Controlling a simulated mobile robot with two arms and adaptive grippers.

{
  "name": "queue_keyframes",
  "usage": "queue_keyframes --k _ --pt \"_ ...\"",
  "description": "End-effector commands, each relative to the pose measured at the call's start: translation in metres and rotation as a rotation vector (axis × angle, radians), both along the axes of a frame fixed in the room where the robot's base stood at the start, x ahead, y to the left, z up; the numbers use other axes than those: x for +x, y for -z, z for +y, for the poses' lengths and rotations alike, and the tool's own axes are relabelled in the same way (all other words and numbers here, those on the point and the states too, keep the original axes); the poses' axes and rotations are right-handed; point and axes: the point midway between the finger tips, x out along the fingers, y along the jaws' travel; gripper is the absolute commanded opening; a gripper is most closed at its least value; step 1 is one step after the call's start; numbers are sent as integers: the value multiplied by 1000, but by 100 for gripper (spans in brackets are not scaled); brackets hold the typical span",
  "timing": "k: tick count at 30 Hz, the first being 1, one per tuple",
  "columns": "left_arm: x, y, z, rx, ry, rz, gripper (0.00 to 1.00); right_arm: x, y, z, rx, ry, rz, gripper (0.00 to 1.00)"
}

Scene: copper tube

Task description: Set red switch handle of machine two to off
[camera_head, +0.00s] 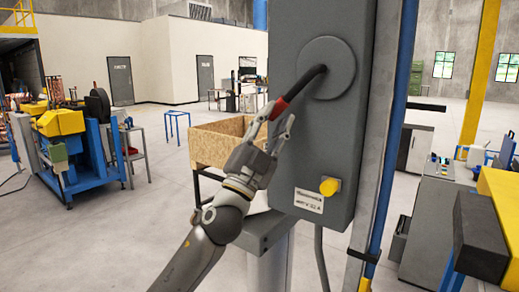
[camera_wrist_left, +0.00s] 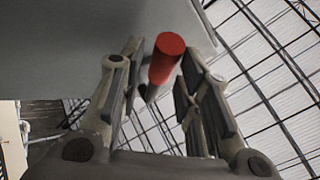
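The switch is a tall grey box (camera_head: 322,130) with a round grey disc (camera_head: 341,70) on its front. A black lever (camera_head: 303,84) runs from the disc down and to the left and ends in a red handle (camera_head: 279,107). My left gripper (camera_head: 280,114) is at the red handle, with one finger on each side. In the left wrist view the red handle (camera_wrist_left: 167,58) lies between the spread fingers, closer to the right one, and a gap shows on the left. Whether it touches the right finger is unclear. My right gripper is out of view.
A yellow knob (camera_head: 330,187) and a white label (camera_head: 309,200) are low on the grey box. A blue pipe (camera_head: 391,150) runs along its right side. A wooden crate (camera_head: 213,144) stands behind my left gripper. A blue and yellow machine (camera_head: 75,150) stands at the left.

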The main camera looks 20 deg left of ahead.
Motion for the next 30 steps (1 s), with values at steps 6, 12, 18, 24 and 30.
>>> queue_keyframes --k 6,12,18,24,30 --pt "-27 29 9 -1 2 3 32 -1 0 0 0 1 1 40" --pt "-47 48 16 -1 1 3 32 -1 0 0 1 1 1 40" --pt "-58 59 20 0 1 2 32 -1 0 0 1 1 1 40" --pt "-61 62 21 0 0 1 32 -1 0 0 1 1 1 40" --pt "-61 62 21 0 1 2 32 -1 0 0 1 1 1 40"
